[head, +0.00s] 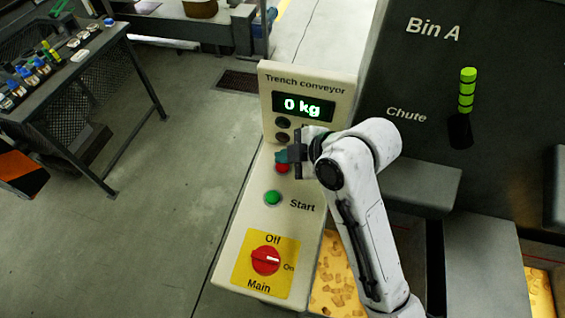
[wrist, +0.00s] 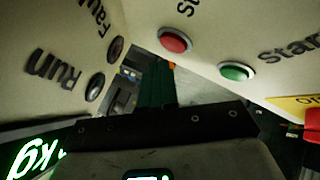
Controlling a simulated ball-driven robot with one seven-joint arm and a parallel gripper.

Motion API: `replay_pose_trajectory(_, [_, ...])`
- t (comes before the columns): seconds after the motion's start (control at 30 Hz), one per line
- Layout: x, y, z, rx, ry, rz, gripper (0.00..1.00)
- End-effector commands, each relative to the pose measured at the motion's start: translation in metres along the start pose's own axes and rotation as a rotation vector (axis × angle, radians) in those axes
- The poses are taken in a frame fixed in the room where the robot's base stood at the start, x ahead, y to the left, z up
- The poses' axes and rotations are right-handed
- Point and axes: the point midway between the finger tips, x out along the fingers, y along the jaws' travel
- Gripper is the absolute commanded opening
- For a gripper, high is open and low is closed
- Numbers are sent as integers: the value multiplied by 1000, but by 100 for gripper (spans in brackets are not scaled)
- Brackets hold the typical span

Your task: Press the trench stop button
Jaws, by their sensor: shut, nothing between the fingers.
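The red stop button (head: 283,169) sits on the cream Trench conveyor panel, above the green Start button (head: 272,198). In the head view my gripper (head: 281,157) covers the button's upper edge and its printed label. In the wrist view the red button (wrist: 174,40) shows whole, with the green button (wrist: 236,72) to its right. The teal fingers (wrist: 156,78) are shut and empty, and in that view they appear apart from the red button. I cannot tell their exact height above the panel.
The upright part of the panel has a display (head: 304,106) reading 0 kg and two dark lamps (head: 283,123). A red Main rotary switch (head: 265,260) is nearer the front. A dark bin wall (head: 430,90) stands right; a worktable (head: 75,75) stands left, with open floor between.

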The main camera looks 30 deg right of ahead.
Motion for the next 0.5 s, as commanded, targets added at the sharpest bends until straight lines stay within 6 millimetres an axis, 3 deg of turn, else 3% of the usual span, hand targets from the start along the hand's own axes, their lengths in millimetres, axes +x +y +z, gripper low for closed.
replay_pose_trajectory(0.5, [-33, 24, -25, -1, 0, 0, 0])
